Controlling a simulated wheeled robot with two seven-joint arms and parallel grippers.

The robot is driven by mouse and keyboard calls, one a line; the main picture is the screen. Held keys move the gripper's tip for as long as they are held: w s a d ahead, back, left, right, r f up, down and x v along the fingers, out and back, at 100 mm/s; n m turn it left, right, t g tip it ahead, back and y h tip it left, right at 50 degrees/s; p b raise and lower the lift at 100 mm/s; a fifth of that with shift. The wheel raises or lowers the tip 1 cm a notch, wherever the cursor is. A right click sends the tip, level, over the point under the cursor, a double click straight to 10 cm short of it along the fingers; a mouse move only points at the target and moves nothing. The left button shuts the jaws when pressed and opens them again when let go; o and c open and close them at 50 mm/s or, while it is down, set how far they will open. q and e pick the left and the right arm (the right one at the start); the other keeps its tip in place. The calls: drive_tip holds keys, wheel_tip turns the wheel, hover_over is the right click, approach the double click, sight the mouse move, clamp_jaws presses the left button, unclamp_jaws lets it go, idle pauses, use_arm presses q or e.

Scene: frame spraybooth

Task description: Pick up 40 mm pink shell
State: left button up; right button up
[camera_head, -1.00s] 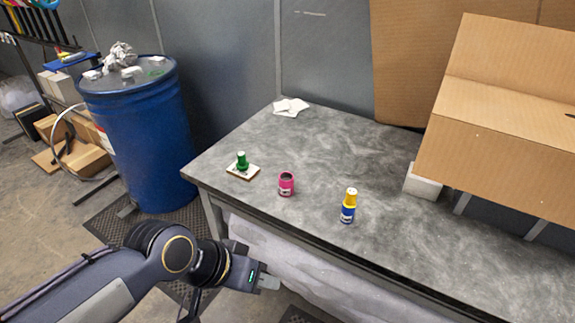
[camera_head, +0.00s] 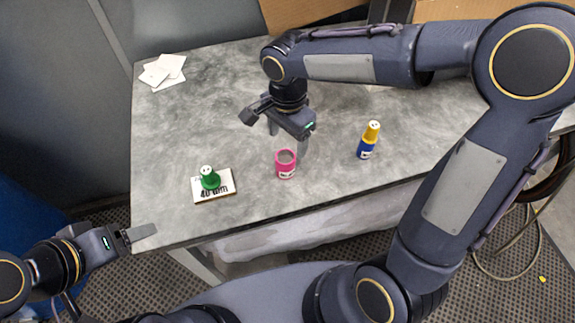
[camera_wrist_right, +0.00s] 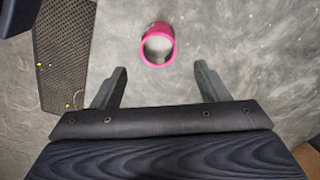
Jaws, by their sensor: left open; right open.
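The pink shell (camera_head: 286,164) is a short open-topped cylinder with a small white label, standing upright on the grey table (camera_head: 215,105). In the right wrist view the pink shell (camera_wrist_right: 157,45) lies beyond the fingertips, roughly centred between them, with its round opening facing the camera. My right gripper (camera_head: 275,128) is open and empty, above the table just behind the shell; its two fingers also show in the right wrist view (camera_wrist_right: 158,82). My left gripper (camera_head: 140,236) is open and empty, at the table's front left corner, well apart from the shell.
A green peg-like piece (camera_head: 209,178) stands on a white card (camera_head: 226,187) marked "40 mm", left of the shell. A yellow-topped blue bottle-like piece (camera_head: 368,141) stands to its right. White sheets (camera_head: 163,72) lie at the back left. Cardboard (camera_head: 300,12) stands behind the table.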

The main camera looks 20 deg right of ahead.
sight(285, 162)
drive_tip(key=f, duration=0.5)
drive_tip(key=f+p, duration=0.1)
drive_tip(key=f, duration=0.1)
drive_tip(key=shift+s+a+f, duration=0.25)
drive_tip(key=shift+a+f, duration=0.05)
drive_tip(key=shift+f, duration=0.1)
drive_tip(key=shift+c, duration=0.5)
drive_tip(key=c, duration=1)
drive_tip(key=shift+r, duration=0.2)
